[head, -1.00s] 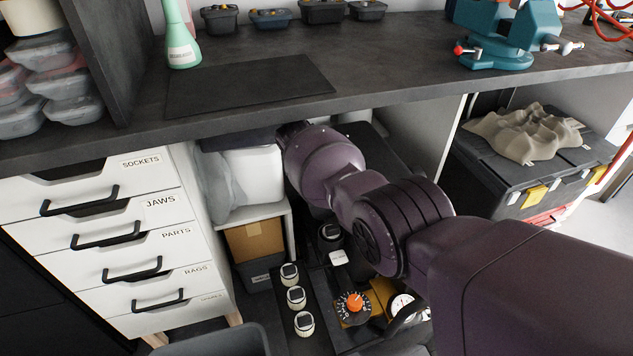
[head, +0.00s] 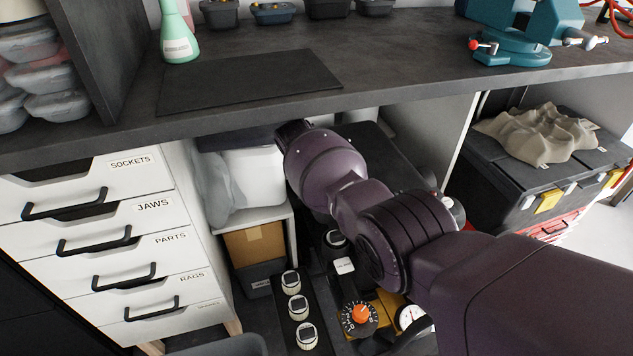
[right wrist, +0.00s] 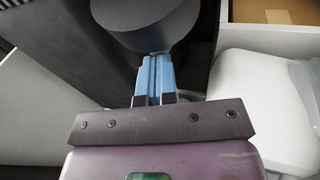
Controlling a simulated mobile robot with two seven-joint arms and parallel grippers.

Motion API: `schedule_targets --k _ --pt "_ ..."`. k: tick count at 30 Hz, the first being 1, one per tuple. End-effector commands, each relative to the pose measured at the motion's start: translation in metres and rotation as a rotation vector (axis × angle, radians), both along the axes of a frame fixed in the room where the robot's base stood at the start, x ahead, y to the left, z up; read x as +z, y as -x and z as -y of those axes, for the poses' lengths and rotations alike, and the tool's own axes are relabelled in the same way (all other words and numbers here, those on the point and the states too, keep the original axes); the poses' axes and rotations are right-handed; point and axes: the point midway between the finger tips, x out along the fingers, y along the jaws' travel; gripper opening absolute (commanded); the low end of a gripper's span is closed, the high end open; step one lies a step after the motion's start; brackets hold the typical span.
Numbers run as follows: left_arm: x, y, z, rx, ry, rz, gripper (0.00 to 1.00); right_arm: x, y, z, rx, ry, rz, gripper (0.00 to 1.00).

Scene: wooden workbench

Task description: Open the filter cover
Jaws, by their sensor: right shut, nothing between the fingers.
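In the right wrist view, my right gripper (right wrist: 154,62) has its blue fingers shut together with nothing between them. Its tips are at the lower edge of a dark, round, cylindrical part (right wrist: 145,22); I cannot tell whether they touch it. This part may be the filter cover, but no label shows it. In the head view, my right arm reaches in from the right and under the bench, and its gripper is hidden there. A dark machine with an orange dial (head: 360,314) stands below the arm, partly covered by it. My left gripper is not in view.
The bench top (head: 400,75) overhangs the arm's far end. White drawers (head: 115,235) stand at the left. A white container (head: 257,172) sits on a low shelf beside the arm, and it also shows in the right wrist view (right wrist: 255,90). A black toolbox (head: 520,190) is at the right.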

Motion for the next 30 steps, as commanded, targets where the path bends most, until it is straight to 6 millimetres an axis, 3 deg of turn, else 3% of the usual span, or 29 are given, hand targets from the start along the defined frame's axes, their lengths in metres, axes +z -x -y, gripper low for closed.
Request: schedule_targets --k 19,30 --pt "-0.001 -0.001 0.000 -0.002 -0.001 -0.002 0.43 -0.002 0.000 0.001 -0.001 0.001 -0.002 0.00" --pt "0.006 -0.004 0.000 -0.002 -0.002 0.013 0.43 0.014 -0.001 0.000 -0.001 0.000 0.001 0.00"
